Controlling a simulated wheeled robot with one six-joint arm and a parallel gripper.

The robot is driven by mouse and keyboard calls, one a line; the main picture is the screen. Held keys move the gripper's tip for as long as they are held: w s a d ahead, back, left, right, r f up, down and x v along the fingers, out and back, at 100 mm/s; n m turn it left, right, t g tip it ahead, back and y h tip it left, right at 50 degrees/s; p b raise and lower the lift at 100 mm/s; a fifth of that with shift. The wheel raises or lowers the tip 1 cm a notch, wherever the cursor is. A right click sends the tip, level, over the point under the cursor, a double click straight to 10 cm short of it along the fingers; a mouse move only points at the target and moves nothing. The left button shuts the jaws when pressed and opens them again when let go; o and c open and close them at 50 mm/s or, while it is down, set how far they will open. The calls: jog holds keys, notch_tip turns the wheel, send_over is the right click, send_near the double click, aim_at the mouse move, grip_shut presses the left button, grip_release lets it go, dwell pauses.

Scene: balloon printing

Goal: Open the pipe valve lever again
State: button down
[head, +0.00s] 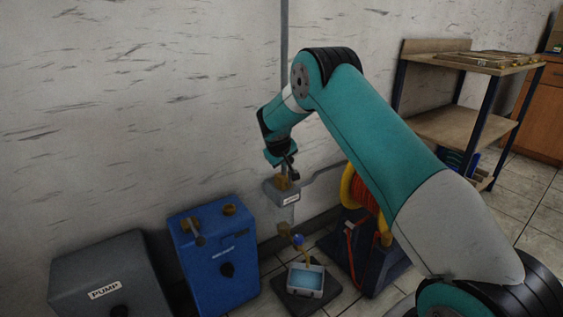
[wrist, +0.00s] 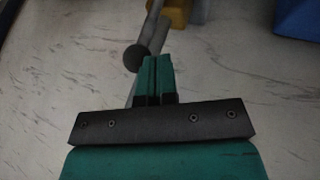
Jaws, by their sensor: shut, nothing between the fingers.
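Also in the wrist view, a grey lever (wrist: 153,38) runs down from near the brass part and ends in a dark round knob (wrist: 134,58). My gripper (head: 284,163) is just above the valve in the head view. In the wrist view its teal fingers (wrist: 157,60) are together and empty, just right of the knob. I cannot tell whether they touch the lever.
A vertical grey pipe (head: 284,60) runs up the wall. Below stand a grey pump box (head: 105,275), a blue box (head: 215,265), a small tray (head: 305,281) and a yellow-and-red reel (head: 362,195). A wooden shelf (head: 440,125) is at right.

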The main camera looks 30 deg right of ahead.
jog(key=shift+d, duration=0.1)
jog(key=d, duration=0.1)
jog(key=d+p, duration=0.1)
jog(key=shift+d+r, duration=0.3)
jog(key=s+a+r+p, duration=0.4)
jog(key=a+r, duration=0.4)
jog(key=r, duration=0.1)
jog(key=shift+s, duration=0.35)
